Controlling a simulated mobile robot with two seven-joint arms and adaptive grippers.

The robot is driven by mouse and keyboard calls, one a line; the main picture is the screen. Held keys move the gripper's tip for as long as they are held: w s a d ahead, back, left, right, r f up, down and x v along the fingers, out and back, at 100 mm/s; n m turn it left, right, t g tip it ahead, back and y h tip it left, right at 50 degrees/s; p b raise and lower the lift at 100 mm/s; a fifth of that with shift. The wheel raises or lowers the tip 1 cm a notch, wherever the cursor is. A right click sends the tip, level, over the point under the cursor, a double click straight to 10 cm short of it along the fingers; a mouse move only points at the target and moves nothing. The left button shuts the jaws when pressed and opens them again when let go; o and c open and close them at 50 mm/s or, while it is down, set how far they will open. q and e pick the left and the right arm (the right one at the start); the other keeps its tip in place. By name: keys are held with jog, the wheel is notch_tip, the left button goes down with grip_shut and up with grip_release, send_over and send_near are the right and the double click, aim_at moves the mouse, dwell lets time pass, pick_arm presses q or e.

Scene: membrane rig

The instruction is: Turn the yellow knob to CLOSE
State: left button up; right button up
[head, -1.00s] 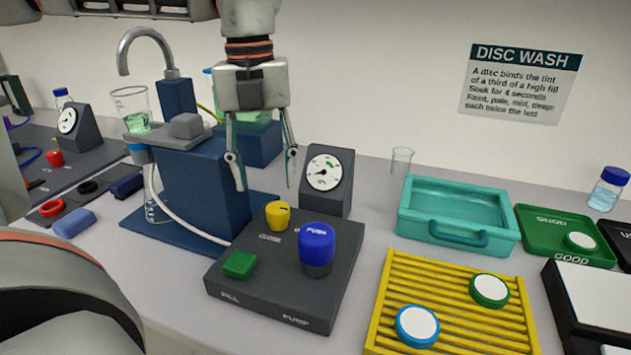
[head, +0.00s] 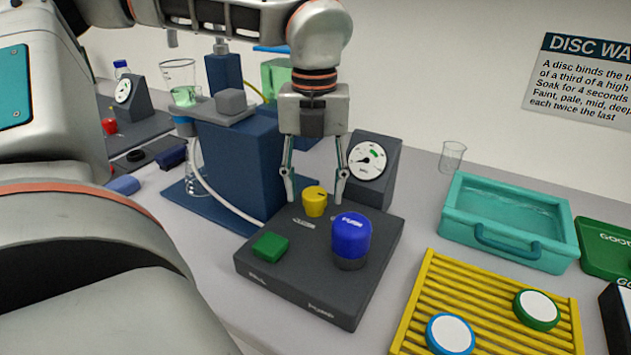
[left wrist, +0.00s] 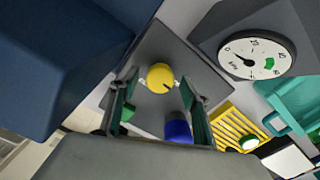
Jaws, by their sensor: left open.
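The yellow knob (head: 315,201) stands on the dark control box (head: 290,290), near its back edge. It also shows in the left wrist view (left wrist: 160,79), with a dark pointer line toward its lower right edge. Lettering beside the knob is partly hidden and too small to read fully. My left gripper (head: 315,198) points down and is open, with one finger on each side of the knob in the head view. In the wrist view the knob lies beyond the fingertips, between their lines. I cannot tell contact; the fingers look apart from it. My right gripper is not in view.
A blue push knob (head: 351,237) and a green button (head: 270,247) sit on the same box. A pressure gauge (head: 368,161) stands close behind. A blue rig block (head: 240,165) is at left. A yellow rack (head: 440,290) and teal tray (head: 505,250) are at right.

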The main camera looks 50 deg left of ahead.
pick_arm(q)
jog(key=c, duration=1.1)
jog(key=shift+m+b, duration=0.65)
jog(key=shift+m, duration=1.25)
jog(key=m, duration=0.5)
jog(key=shift+m+b, duration=0.3)
jog(key=shift+b, duration=0.1)
jog(key=m, duration=0.4)
jog(key=shift+m, duration=2.2)
jog(key=o, duration=1.1)
